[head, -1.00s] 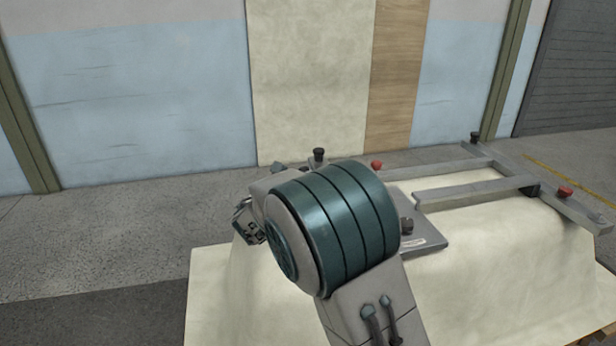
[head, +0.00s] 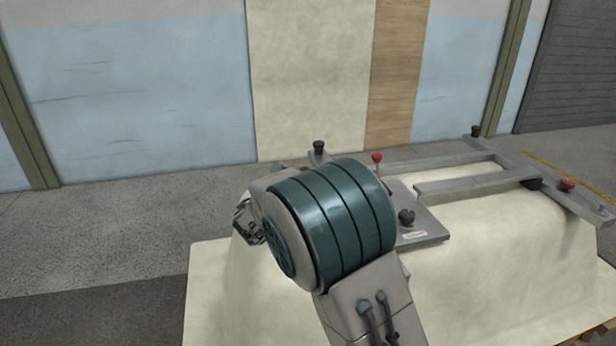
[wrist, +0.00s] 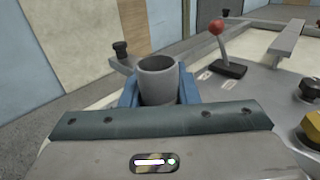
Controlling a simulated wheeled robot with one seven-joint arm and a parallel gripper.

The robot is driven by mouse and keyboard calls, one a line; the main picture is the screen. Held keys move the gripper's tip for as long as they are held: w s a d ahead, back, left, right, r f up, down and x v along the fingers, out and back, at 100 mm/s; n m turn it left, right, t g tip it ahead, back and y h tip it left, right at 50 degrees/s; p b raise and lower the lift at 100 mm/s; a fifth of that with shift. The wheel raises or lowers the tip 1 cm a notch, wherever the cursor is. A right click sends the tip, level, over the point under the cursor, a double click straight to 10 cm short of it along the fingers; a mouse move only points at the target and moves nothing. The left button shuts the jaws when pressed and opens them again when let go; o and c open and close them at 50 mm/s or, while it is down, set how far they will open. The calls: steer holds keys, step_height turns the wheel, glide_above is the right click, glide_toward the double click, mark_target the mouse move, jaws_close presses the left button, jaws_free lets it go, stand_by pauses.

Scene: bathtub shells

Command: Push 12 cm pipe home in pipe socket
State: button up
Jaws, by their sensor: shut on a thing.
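In the wrist view the 12 cm pipe (wrist: 158,68) is a grey hollow cylinder with its open end facing up. My gripper (wrist: 158,92) is shut on it, with a blue finger on each side. The pipe's lower end is hidden behind my gripper body, so I cannot tell how it sits in the pipe socket. The socket itself does not show. In the head view my arm covers the pipe and the gripper's fingers.
A grey panel (head: 428,235) on the cream shell (head: 480,270) carries a red-knobbed lever (wrist: 217,30) and a black knob (head: 406,216). A yellow knob (wrist: 313,125) shows at the wrist view's right edge. A grey frame (head: 470,188) with another red knob (head: 567,184) lies right.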

steer(key=o, duration=1)
steer(key=shift+f, duration=0.1)
steer(key=shift+o, duration=0.2)
steer(key=p+v, duration=0.1)
steer(key=v, duration=1.3)
steer(key=s+d+r+m+g+p, duration=0.25)
steer(key=d+m+g, duration=0.2)
steer(key=d, duration=0.35)
steer(key=s+d+r+m+g+p, duration=0.1)
steer(key=s+d+m+g+p, duration=0.3)
steer(key=d, duration=0.3)
steer(key=s+d+r+m+g+p, duration=0.2)
steer(key=s+d+m+g, duration=0.15)
steer(key=d+m, duration=0.35)
steer(key=s+d+r+m+y+p, duration=0.1)
steer(key=s+r+m+y+p, duration=0.2)
steer(key=s+m, duration=0.3)
steer(key=s+d+r+m+g+y+p, duration=0.1)
steer(key=s+r+m+y+p, duration=0.2)
steer(key=m, duration=0.6)
steer(key=s+y+p, duration=0.2)
steer(key=s+p, duration=0.1)
steer(key=s, duration=0.1)
steer(key=shift+s+r+y, duration=0.2)
steer(key=shift+r+y, duration=0.1)
steer(key=shift+y, duration=0.1)
